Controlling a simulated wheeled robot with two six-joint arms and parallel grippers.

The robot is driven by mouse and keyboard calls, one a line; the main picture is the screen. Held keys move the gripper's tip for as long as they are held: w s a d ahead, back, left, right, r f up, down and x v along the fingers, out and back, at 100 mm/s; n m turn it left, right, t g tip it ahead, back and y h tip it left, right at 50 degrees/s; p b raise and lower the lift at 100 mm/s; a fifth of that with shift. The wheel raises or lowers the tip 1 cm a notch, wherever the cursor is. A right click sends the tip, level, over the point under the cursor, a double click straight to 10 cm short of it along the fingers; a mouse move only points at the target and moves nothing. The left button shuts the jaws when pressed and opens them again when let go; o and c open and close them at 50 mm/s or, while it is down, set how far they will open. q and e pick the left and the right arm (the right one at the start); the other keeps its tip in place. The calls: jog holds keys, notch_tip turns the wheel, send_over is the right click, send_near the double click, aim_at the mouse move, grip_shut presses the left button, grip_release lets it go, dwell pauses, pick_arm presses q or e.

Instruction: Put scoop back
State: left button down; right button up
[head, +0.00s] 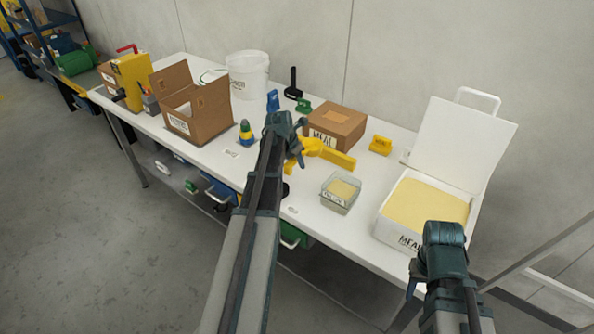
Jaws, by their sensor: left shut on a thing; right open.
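My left gripper (297,150) is shut on a yellow scoop (333,154) over the middle of the table. The scoop points to the right, in front of a closed brown box labelled MEAL; the arm hides part of its left end. I cannot tell whether it touches the table. A small yellow block-like piece (380,145) stands to the right of the scoop. A white bin labelled MEAL (398,238), lid up, holds yellow meal at the right. A clear tub (340,195) with some meal stands left of it. My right gripper (412,279) is open at the bin's front.
The closed brown box (338,127) stands behind the scoop. An open carton (192,112), a white bucket (248,75), a black upright clamp-like tool (293,85) and a yellow-green-blue cone (246,133) are further left. The white table (300,212) is bare around the tub.

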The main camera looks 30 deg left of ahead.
pick_arm(q)
jog(key=shift+f+b, duration=0.7)
jog(key=shift+f, duration=0.55)
pick_arm(e)
jog(key=shift+f, duration=1.2)
pick_arm(q)
jog(key=shift+f+b, duration=0.65)
jog(key=shift+b, duration=0.05)
pick_arm(e)
jog(key=shift+f, duration=0.65)
pick_arm(q)
jog(key=shift+r, duration=0.1)
jog(key=c, duration=0.6)
grip_release()
jog(key=shift+r, duration=0.15)
pick_arm(e)
jog(key=shift+r, duration=0.2)
pick_arm(q)
jog(key=shift+r+p, duration=0.55)
jog(key=shift+p, duration=0.3)
jog(key=p+v, duration=1.1)
jog(key=v, duration=0.1)
pick_arm(e)
notch_tip(320, 180, up, 12)
